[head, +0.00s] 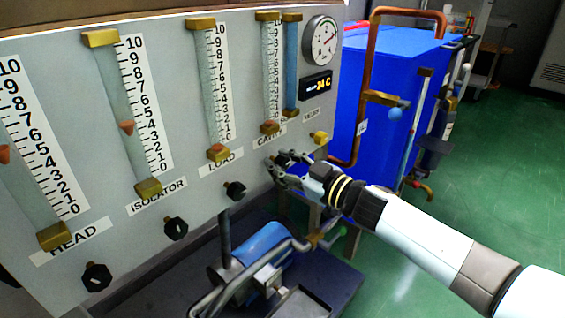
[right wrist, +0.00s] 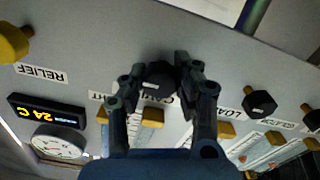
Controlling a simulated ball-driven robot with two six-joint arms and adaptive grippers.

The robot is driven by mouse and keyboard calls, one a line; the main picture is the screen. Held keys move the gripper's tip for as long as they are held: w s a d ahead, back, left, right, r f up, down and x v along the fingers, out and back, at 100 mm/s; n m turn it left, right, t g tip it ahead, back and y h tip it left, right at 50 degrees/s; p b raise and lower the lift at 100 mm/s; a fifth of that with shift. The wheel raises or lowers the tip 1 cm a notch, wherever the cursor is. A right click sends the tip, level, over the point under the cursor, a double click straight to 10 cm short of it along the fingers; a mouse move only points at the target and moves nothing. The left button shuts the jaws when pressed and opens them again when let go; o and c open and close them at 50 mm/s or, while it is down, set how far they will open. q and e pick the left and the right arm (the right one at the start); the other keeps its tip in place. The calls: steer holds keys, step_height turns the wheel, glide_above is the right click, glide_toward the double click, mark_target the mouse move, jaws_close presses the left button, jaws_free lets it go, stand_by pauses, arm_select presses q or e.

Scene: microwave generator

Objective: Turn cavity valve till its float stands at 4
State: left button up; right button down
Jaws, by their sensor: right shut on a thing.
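The cavity flow tube (head: 270,75) stands on the grey panel in the head view, with a 0 to 10 scale. Its reddish float (head: 270,125) sits at the bottom, about at 0. The label CAVITY (head: 269,138) is below it. My right gripper (head: 279,164) is at the panel just under that label, shut on the cavity valve knob. In the right wrist view the black knob (right wrist: 158,79) sits between the two fingers of the right gripper (right wrist: 160,85). In the head view the fingers mostly hide the knob. My left gripper is not in view.
Black load (head: 235,190), isolator (head: 175,228) and head (head: 96,277) knobs line the panel to the left. A yellow relief knob (head: 319,138) is close on the right. A blue pump (head: 263,243) with pipes stands below. A blue tank (head: 390,80) is at right.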

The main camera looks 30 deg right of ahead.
steer(key=n, duration=0.5)
steer(key=shift+n, duration=0.4)
steer(key=n, duration=0.3)
steer(key=shift+f+n, duration=0.1)
steer(key=shift+n, duration=0.2)
steer(key=shift+s+n+b, duration=0.1)
steer(key=shift+n+b, duration=0.2)
steer(key=shift+n, duration=0.1)
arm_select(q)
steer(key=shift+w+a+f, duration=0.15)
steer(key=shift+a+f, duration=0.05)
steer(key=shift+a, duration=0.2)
arm_select(e)
steer(key=shift+n, duration=0.3)
